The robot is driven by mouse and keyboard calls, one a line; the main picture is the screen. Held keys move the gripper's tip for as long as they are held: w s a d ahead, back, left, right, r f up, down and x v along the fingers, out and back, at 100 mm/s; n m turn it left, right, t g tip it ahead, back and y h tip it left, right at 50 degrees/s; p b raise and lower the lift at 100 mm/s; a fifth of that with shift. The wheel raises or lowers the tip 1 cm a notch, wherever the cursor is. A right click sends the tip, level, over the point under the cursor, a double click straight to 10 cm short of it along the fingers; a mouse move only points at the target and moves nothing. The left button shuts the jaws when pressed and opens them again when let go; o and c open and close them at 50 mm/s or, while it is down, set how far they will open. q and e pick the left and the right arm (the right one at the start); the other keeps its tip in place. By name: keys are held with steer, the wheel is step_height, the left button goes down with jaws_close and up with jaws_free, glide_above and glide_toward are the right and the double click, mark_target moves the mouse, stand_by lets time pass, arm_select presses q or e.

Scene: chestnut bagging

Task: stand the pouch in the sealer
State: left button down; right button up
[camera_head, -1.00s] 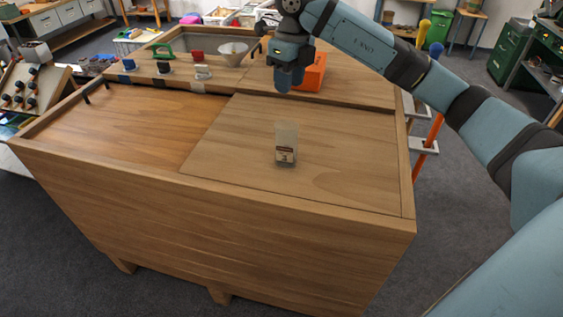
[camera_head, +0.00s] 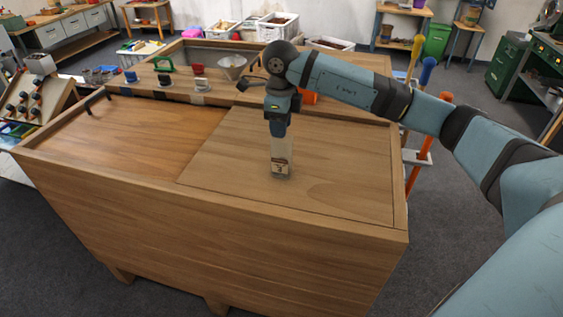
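The pouch (camera_head: 281,167), small and pale with a brown label, stands upright on the wooden bench top. My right gripper (camera_head: 278,134) points straight down at the pouch's top edge, with its fingertips at or just above it. The fingers are small and dark here, so I cannot tell whether they are open or touch the pouch. An orange box-like thing (camera_head: 310,98), which may be the sealer, stands behind and is mostly hidden by my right arm. My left gripper is not in view.
The bench top (camera_head: 330,160) around the pouch is clear, with a raised rim at its edges. At the back left stand a blue cup (camera_head: 130,77), a green-handled tool (camera_head: 163,64), a red-topped item (camera_head: 197,70) and a pale funnel (camera_head: 232,67).

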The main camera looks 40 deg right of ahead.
mark_target(282, 157)
step_height(282, 157, down, 4)
steer(key=shift+s+d+f+p, duration=0.1)
steer(key=shift+f+p, duration=0.1)
steer(key=shift+p, duration=0.3)
jaws_close()
steer(key=shift+r, duration=0.2)
